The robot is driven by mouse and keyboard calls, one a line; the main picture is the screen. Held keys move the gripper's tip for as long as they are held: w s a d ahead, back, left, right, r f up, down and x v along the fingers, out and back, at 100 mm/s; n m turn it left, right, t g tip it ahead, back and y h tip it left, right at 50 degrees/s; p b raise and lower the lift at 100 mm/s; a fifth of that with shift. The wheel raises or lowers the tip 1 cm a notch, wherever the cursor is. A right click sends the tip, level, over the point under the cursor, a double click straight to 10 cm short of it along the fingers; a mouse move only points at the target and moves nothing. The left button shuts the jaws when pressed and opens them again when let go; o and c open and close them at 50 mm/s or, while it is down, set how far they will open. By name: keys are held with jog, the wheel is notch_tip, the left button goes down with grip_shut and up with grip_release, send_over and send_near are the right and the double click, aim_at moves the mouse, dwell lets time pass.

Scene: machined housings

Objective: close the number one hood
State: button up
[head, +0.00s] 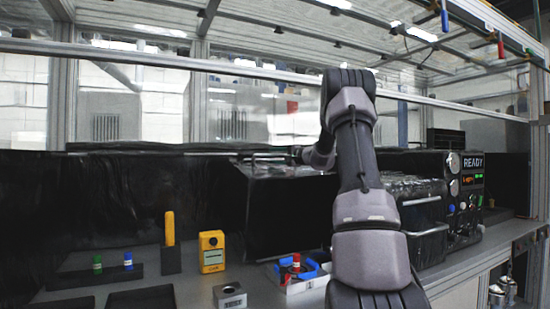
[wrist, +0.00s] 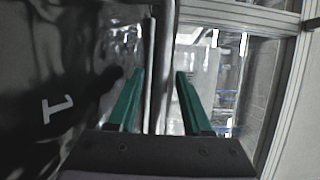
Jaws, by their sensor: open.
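The number one hood (head: 284,212) is a glossy black housing left of my arm in the head view, with a metal bar handle (head: 262,157) high at its top edge. It looks raised, though how far is hard to tell. In the wrist view its black panel (wrist: 62,75) carries a white "1". The handle bar (wrist: 151,75) runs lengthwise between the two green fingers. My gripper (wrist: 160,74) is open around the bar, with a gap on both sides. In the head view my arm largely hides the gripper.
A second black housing (head: 428,190) with metal handles and a panel reading READY (head: 473,163) stand right of my arm. On the bench are a yellow device (head: 212,252), a yellow-handled tool (head: 170,230), a blue fixture (head: 306,271) and a grey block (head: 230,297).

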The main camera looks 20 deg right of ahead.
jog(key=shift+w, duration=0.1)
grip_shut()
jog(key=shift+f, duration=0.1)
dwell(1.3)
